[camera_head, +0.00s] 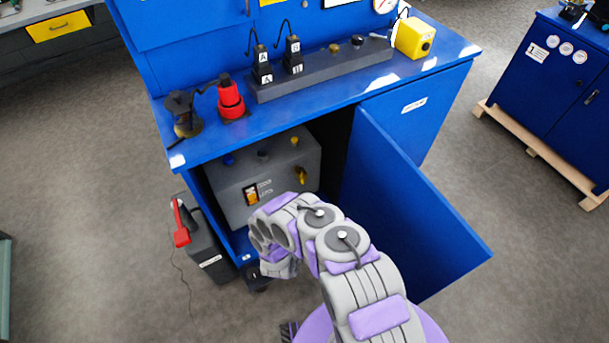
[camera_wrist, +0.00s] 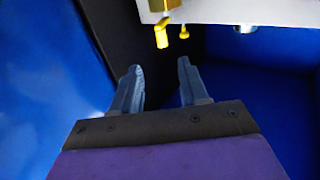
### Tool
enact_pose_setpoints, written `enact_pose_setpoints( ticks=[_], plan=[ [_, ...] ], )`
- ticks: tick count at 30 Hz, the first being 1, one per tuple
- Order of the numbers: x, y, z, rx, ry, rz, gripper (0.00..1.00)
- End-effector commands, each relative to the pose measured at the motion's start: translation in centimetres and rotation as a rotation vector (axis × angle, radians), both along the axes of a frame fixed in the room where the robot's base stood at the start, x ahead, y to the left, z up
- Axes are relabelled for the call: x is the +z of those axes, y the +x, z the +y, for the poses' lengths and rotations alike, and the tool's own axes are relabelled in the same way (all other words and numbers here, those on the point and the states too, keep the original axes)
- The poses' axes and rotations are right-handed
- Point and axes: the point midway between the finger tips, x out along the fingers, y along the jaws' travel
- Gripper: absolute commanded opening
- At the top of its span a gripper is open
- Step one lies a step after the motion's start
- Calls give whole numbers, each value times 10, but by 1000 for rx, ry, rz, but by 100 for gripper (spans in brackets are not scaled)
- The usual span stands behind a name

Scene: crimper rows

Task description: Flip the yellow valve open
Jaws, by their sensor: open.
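The yellow valve (camera_head: 301,176) is on the right part of the front of a grey box (camera_head: 235,195) inside the blue cabinet. In the wrist view, yellow valve parts (camera_wrist: 161,36) hang at the top centre, below the pale edge of the box. My gripper (camera_wrist: 160,70) is open and empty. Its two dark fingers point toward the valve, which is beyond the fingertips and apart from them. In the head view my arm stands in front of the cabinet opening, and the fingers are hard to make out there.
The blue cabinet door (camera_head: 405,215) stands open to the right of my arm. A dark case with a red handle (camera_head: 181,225) is on the floor at left. On the bench top are a red tool (camera_head: 230,100), a dark pot (camera_head: 183,115) and a yellow box (camera_head: 414,38).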

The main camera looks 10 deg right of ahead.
Motion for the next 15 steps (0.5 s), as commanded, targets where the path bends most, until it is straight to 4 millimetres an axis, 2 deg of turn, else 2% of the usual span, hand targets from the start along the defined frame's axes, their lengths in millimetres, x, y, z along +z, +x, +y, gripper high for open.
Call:
enact_pose_setpoints(
  ticks=[1, 15],
  plan=[
    [-3, 11, -3, 0, 0, -3, 44],
    [-3, 95, -35, 1, -2, -3, 44]
  ],
)
